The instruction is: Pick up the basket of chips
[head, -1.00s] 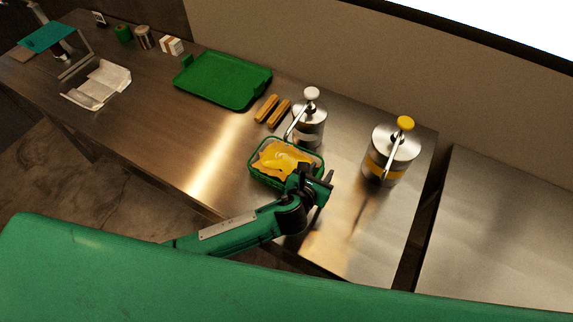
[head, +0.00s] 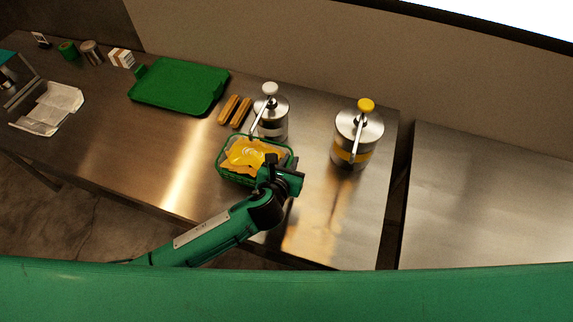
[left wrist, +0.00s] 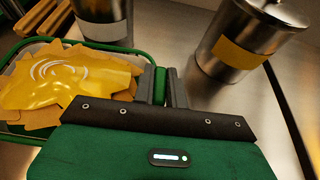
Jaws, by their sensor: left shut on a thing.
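The green basket of chips (head: 226,176) holds tan chips topped with yellow cheese (head: 250,152). It is at the front middle of the steel counter in the head view. It also shows at the left of the left wrist view, where its green rim (left wrist: 118,47) runs up to the fingers. My left gripper (head: 282,166) is at the basket's right side, shut on its rim. In the left wrist view the fingers (left wrist: 160,86) have the green rim between them. I cannot tell whether the basket is clear of the counter. My right gripper is not in view.
A white-topped pump dispenser (head: 272,118) stands just behind the basket, and a yellow-topped one (head: 357,140) to its right. Two hot-dog-like rolls (head: 235,111) and a green tray (head: 179,87) lie farther left. The counter (head: 330,215) is bare at front right.

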